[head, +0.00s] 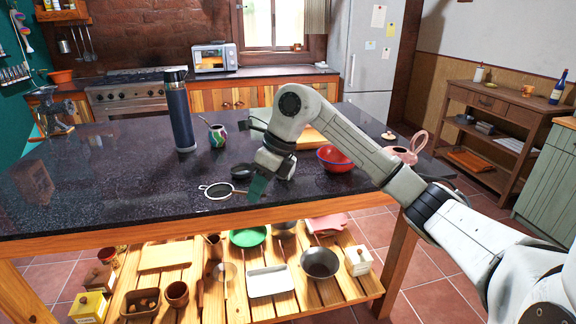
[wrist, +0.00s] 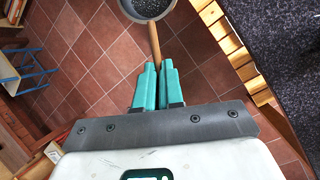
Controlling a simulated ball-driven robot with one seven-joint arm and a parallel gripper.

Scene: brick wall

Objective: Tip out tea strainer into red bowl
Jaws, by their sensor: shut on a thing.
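In the wrist view my gripper (wrist: 159,88) is shut on the strainer's thin wooden handle. The strainer's cup (wrist: 146,8) is cut off by the top edge there; its inside looks dark and speckled, and I cannot tell mesh from contents. The red bowl (head: 335,158) stands upright on the worktop, right of my gripper and apart from the strainer. The wrist view does not show it.
On the worktop (head: 110,190) stand a tall dark blue flask (head: 181,115), a colourful cup (head: 217,136), a small black object (head: 241,171), a wooden board (head: 312,138) and a pink teapot (head: 408,152). A slatted shelf below holds several dishes. The worktop's left front is clear.

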